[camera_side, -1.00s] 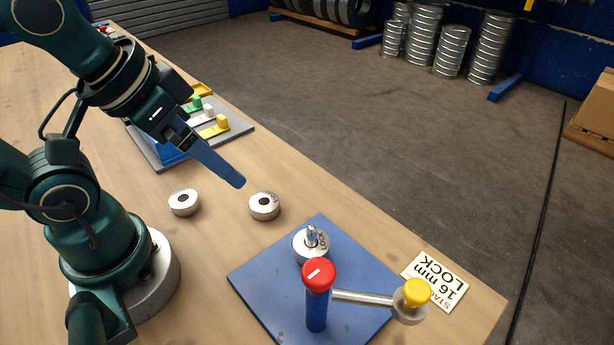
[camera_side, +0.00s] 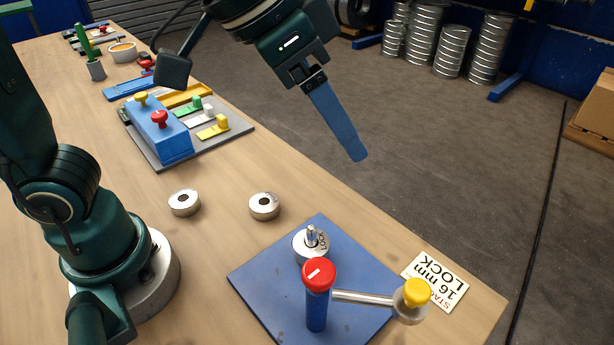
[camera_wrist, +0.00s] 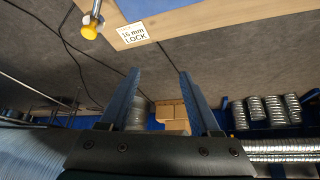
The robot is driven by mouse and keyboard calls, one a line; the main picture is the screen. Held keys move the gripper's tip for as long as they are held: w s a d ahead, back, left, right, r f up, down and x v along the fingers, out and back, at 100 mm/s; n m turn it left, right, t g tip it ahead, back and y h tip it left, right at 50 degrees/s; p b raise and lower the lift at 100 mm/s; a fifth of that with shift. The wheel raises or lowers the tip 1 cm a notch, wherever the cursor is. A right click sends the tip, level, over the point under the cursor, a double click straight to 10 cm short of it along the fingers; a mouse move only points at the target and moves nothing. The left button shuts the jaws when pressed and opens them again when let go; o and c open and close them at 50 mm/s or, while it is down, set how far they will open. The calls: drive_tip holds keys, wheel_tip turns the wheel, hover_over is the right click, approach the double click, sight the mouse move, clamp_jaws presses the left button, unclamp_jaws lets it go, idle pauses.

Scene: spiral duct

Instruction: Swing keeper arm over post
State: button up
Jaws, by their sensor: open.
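The keeper arm (camera_side: 362,298) is a grey bar running right from the red-capped blue pivot column (camera_side: 317,308) to a round end with a yellow knob (camera_side: 417,291). The post (camera_side: 311,235) is a short metal pin standing through a silver ring (camera_side: 303,252) on the blue plate (camera_side: 262,279). The arm points away from the post. My gripper (camera_side: 357,158) is raised above and behind the plate, apart from everything. In the wrist view its two blue fingers (camera_wrist: 158,74) are spread and empty, and the yellow knob (camera_wrist: 90,32) shows at upper left.
Two loose silver rings (camera_side: 184,202) (camera_side: 264,206) lie on the table left of the plate. A label card (camera_side: 436,281) lies near the table's right edge. A grey board with a blue block (camera_side: 158,133) and coloured pieces stands further back.

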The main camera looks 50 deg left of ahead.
drive_tip(key=d+f+m+g, duration=0.1)
drive_tip(key=d+f+m, duration=0.1)
drive_tip(key=d, duration=0.6)
drive_tip(key=m+g, duration=0.1)
drive_tip(key=m, duration=0.1)
hover_over(419, 290)
drive_tip(key=s+a, duration=0.2)
drive_tip(key=f, duration=0.3)
drive_tip(key=shift+w+f, duration=0.1)
drive_tip(key=shift+w, duration=0.1)
drive_tip(key=shift+s+d+f+h, duration=0.1)
drive_tip(key=shift+f+h, duration=0.15)
drive_tip(key=shift+h, duration=0.05)
drive_tip(key=shift+x, duration=2.3)
clamp_jaws()
